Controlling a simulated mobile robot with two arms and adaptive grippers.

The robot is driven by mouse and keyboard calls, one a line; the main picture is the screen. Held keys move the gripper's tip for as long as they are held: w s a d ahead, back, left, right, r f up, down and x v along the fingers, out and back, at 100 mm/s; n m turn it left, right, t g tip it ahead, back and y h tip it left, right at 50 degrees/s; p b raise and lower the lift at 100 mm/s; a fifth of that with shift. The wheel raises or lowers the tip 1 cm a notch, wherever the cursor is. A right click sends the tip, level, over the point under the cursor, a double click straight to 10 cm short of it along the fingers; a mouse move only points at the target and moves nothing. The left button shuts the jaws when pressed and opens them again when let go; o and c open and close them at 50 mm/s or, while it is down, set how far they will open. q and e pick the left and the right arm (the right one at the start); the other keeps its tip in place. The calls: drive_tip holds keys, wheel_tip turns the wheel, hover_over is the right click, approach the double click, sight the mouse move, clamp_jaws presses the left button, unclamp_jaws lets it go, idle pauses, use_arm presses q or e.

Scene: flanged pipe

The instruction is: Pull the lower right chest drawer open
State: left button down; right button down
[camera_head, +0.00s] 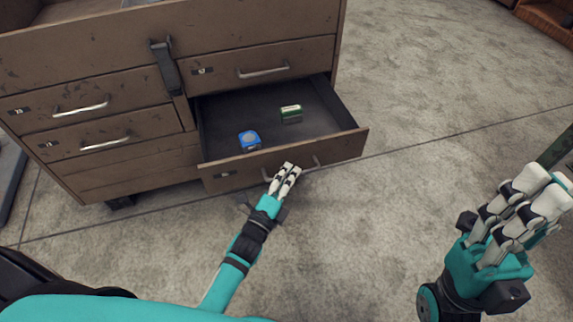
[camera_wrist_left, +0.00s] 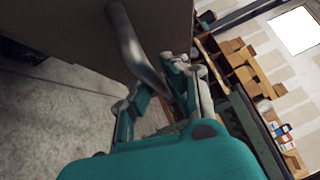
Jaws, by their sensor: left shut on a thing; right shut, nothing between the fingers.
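The lower right chest drawer (camera_head: 345,148) is pulled out from the brown chest (camera_head: 110,65), with its inside showing. My left gripper (camera_head: 287,170) is at the drawer's front and shut on its metal handle (camera_head: 316,161). In the left wrist view the handle (camera_wrist_left: 138,50) runs down to between the fingers of my left gripper (camera_wrist_left: 172,85). Inside the drawer lie a blue object (camera_head: 249,140) and a green and white box (camera_head: 291,113). My right gripper (camera_head: 535,190) is shut and empty, at the right, away from the chest.
The upper right drawer (camera_head: 262,68) and the left drawers (camera_head: 85,108) are shut. A dark latch (camera_head: 165,65) hangs on the chest front. The grey floor (camera_head: 430,110) right of the open drawer is clear. A dark green bar (camera_head: 556,148) shows at the right edge.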

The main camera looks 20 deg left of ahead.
use_arm(q)
drive_tip(key=shift+s+d+f, duration=0.2)
drive_tip(key=shift+s+d, duration=0.2)
drive_tip(key=shift+s, duration=0.25)
drive_tip(key=shift+s+d+f, duration=0.15)
drive_tip(key=shift+s+d, duration=0.2)
drive_tip(key=shift+s, duration=0.3)
drive_tip(key=c, duration=1.4)
unclamp_jaws()
drive_tip(key=shift+w+r, duration=0.1)
drive_tip(key=shift+r, duration=0.05)
drive_tip(key=v, duration=1.2)
